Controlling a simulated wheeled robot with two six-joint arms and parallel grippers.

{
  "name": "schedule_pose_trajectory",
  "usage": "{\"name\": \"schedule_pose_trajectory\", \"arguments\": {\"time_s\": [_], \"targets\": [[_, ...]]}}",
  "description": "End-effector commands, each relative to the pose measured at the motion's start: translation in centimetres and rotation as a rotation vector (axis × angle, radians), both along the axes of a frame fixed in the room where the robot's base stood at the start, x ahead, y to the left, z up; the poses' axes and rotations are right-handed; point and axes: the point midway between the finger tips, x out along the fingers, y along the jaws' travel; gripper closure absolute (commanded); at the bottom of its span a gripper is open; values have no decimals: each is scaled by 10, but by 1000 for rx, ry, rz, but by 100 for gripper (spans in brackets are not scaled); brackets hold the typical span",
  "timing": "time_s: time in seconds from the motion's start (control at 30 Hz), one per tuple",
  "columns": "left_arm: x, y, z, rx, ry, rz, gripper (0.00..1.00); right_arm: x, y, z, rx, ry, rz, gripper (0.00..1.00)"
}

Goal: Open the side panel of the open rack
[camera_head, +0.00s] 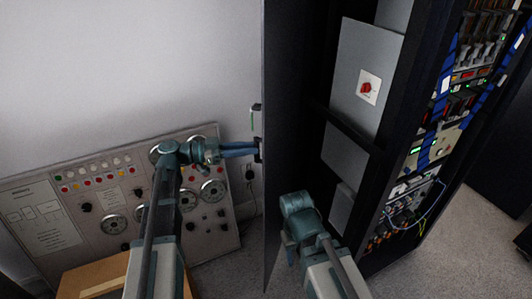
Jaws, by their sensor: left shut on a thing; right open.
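The open rack (385,130) is a tall black cabinet on the right, with equipment and blue cables at its front. Its dark side panel (288,90) stands tall at the rack's left, swung out from the frame. Grey inner plates show between panel and frame. A small handle (258,149) sits on the panel's left side. My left gripper (250,149) is shut on this handle, reaching it from the left; its fingertips partly hide the grip. My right gripper (287,256) is open and empty, low in front of the panel's lower part.
A control console (100,205) with dials and coloured buttons stands against the white wall at left. A brown wooden box (95,278) is at the lower left. A red switch (367,87) is on a grey plate inside the rack. Carpet is clear at lower right.

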Motion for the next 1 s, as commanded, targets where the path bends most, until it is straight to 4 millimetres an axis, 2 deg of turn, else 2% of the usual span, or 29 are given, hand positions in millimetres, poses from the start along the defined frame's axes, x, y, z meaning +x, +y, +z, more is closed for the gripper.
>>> {"name": "schedule_pose_trajectory", "arguments": {"time_s": [0.03,0.2,0.3,0.5,0.9,0.93,1.0], "targets": [[23,17,4,-12,-4,29,100,0,0,1,0,0,0,50],[38,45,4,-12,-4,27,100,0,0,1,0,0,0,50],[44,55,4,-12,-4,23,100,0,0,1,0,0,0,50],[50,64,4,-12,-3,20,100,0,0,1,0,0,0,50],[50,65,4,-12,-3,17,100,0,0,1,0,0,0,50],[50,65,4,-12,-3,18,64,0,0,2,0,0,0,50],[50,65,4,-12,-3,17,53,0,0,1,0,0,0,50]]}}
